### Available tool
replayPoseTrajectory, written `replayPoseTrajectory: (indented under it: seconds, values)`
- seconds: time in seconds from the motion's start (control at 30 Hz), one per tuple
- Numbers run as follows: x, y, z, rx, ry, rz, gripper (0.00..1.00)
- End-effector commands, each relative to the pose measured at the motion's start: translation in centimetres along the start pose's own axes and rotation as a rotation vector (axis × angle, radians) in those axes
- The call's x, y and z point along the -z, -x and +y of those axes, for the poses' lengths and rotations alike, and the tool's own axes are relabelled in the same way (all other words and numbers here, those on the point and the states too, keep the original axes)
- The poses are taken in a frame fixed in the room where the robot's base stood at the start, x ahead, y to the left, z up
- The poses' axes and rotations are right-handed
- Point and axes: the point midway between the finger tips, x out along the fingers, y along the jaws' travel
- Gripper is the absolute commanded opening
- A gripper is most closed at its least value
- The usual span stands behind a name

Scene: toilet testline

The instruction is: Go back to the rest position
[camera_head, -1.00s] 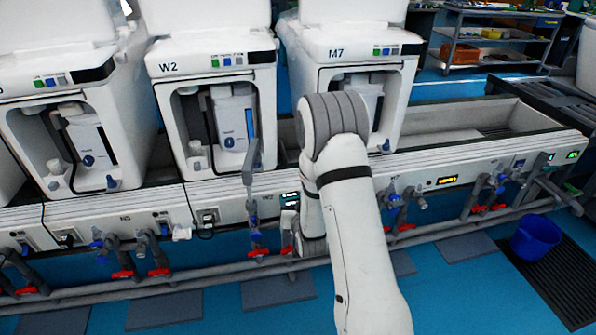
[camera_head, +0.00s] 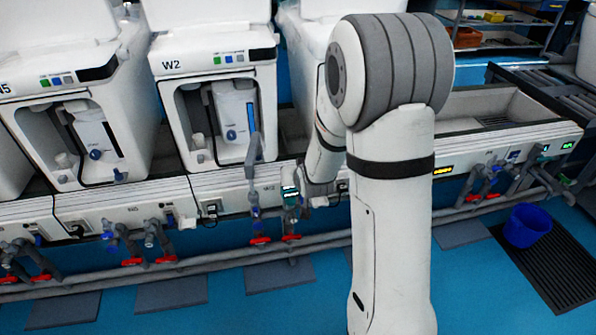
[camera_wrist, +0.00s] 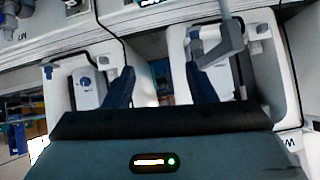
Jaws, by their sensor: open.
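My gripper (camera_wrist: 162,86) shows in the wrist view with its two dark fingers apart. Nothing is held between them. In that view, two white test units with open fronts lie beyond the fingers, one at the left (camera_wrist: 60,95) and one at the right (camera_wrist: 270,65). In the head view my arm rises at centre right and bends at a large grey joint. I cannot make out the fingers there. The white unit marked W2 (camera_head: 215,65) stands left of my arm. Another white unit (camera_head: 345,10) is largely hidden behind it.
The white unit at the left (camera_head: 85,90) stands beside W2. A long bench front (camera_head: 130,200) carries pipes and red-handled valves. A blue bucket (camera_head: 530,225) stands on a dark floor grate at the right. Shelving (camera_head: 490,30) is at the back right. Blue floor shows in front.

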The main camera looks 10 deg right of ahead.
Motion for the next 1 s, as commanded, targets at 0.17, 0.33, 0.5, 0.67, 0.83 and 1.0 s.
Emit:
replayPoseTrajectory:
  seconds: [0.17,0.33,0.5,0.67,0.83,1.0]
  values:
    - [0.0,0.1,0.0,0.0,0.001,-0.003,0.51]
    - [0.0,0.1,0.0,0.0,0.001,-0.003,0.51]
    - [0.1,0.2,0.0,-0.001,0.001,-0.003,0.51]
    - [1.7,3.2,-0.2,-0.006,0.011,-0.047,0.51]
    - [4.0,11.1,-0.5,-0.021,0.039,-0.18,0.51]
    - [4.8,20.2,-0.6,-0.032,0.069,-0.341,0.51]
